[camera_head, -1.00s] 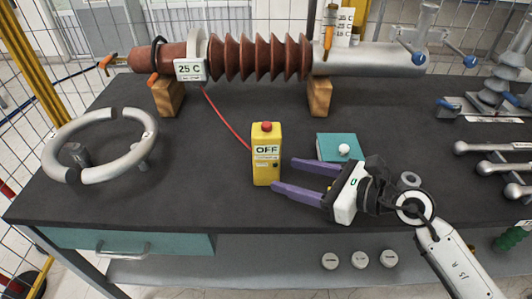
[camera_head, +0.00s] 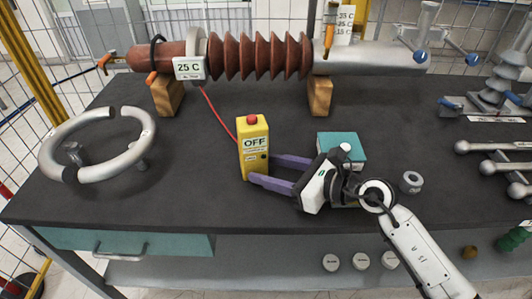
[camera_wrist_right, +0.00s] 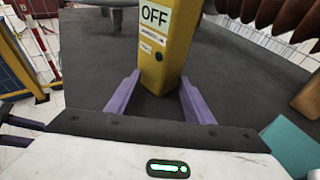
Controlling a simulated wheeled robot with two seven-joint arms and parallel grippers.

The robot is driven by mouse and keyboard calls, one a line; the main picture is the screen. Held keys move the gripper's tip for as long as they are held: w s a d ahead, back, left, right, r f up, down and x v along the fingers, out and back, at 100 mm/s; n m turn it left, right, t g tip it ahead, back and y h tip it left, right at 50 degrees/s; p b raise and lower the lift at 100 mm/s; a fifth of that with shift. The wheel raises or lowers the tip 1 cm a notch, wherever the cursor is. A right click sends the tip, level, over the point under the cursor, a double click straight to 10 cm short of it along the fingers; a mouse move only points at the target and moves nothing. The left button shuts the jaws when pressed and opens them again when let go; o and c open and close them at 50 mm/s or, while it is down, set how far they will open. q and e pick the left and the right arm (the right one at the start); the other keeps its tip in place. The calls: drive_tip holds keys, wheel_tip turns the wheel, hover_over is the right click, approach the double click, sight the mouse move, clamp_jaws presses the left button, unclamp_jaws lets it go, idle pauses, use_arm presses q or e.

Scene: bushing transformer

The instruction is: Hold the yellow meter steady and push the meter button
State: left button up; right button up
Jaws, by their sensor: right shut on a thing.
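The yellow meter (camera_head: 252,166) stands on the dark table in front of the ribbed bushing and leans slightly. It has a red button (camera_head: 252,119) on top, reads OFF, and a red cable runs up behind it. My right gripper (camera_head: 263,169) comes in from the right, with its purple fingers shut on the lower part of the meter. In the right wrist view the meter (camera_wrist_right: 167,62) stands between the two fingers (camera_wrist_right: 160,92), and its top is out of frame.
A teal box (camera_head: 346,145) sits just behind my right gripper, and a small grey ring (camera_head: 411,182) lies to its right. The brown bushing (camera_head: 260,57) rests on wooden blocks at the back. A large metal ring (camera_head: 95,170) lies at left. The table's front left is clear.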

clamp_jaws()
drive_tip(key=o, duration=0.7)
unclamp_jaws()
drive_tip(key=shift+c, duration=0.2)
